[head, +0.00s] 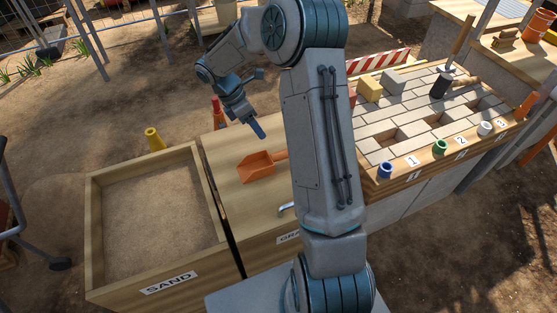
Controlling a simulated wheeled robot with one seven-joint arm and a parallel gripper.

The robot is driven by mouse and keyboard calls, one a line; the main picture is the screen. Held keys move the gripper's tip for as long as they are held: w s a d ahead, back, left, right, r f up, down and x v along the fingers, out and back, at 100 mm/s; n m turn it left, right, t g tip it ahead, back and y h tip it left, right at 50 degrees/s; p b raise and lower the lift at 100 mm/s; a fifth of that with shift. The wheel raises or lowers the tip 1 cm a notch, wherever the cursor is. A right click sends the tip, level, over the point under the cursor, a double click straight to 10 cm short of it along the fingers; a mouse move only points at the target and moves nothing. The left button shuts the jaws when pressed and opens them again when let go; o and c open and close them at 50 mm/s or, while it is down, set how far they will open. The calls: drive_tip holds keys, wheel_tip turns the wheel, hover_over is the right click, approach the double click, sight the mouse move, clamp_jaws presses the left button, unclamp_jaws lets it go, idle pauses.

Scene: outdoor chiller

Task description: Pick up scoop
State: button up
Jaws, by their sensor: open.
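The scoop (257,166) is orange and lies on a wooden worktop between the sand box and the paver bench. Its wide pan points left, and its handle runs right until my arm hides the end of it. My gripper (258,130) hangs above and a little behind the scoop in the picture, apart from it, with its blue fingertips pointing down. The gripper is small in this view; it is open, and nothing shows between its fingers.
The sand box (215,190) stands left, with a yellow cone-like piece (154,139) behind it. The paver bench (425,165) on the right carries bricks, a trowel-like tool and coloured cups. My arm crosses the middle and hides part of the worktop (228,150).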

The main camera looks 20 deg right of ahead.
approach(277, 153)
drive_tip(key=x, duration=0.5)
drive_tip(key=shift+s+a+b, duration=0.3)
drive_tip(key=shift+s+b, duration=0.05)
drive_tip(key=shift+w+d+x, duration=0.1)
drive_tip(key=shift+w+x, duration=0.1)
drive_tip(key=shift+x, duration=1.1)
drive_tip(key=shift+w+d+x, duration=0.1)
drive_tip(key=shift+w+x, duration=0.05)
drive_tip(key=shift+x, duration=1.15)
clamp_jaws()
